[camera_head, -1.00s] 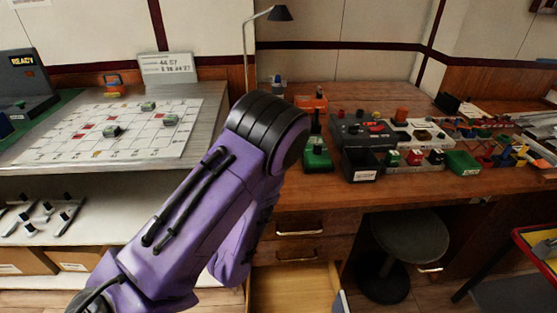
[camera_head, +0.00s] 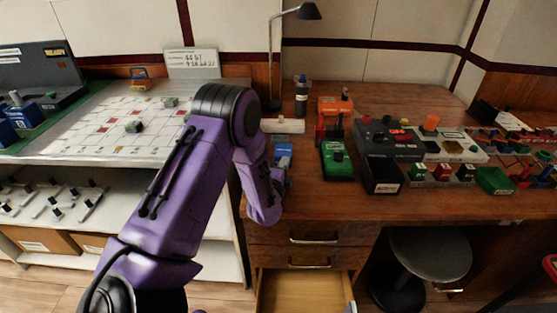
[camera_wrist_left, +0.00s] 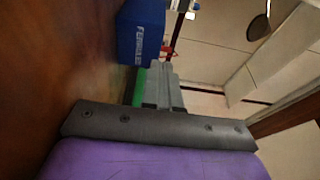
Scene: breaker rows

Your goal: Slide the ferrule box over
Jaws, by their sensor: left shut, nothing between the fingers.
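The ferrule box (camera_head: 284,155) is a small blue box on the wooden bench, just right of my left arm's elbow in the head view. In the left wrist view the blue ferrule box (camera_wrist_left: 141,30) shows its white lettering, ahead of the fingers. My left gripper (camera_wrist_left: 158,72) is shut and empty, with its fingers pointing toward the box. A small gap seems to lie between them, but contact is hard to judge. In the head view my left gripper (camera_head: 281,178) is small and partly hidden by my forearm, at the near side of the box.
A green box (camera_head: 337,160) and a dark bin (camera_head: 382,175) stand right of the ferrule box. A white block (camera_head: 283,126), a dark bottle (camera_head: 301,95) and the lamp (camera_head: 275,60) stand behind it. An open drawer (camera_head: 302,290) is below the bench.

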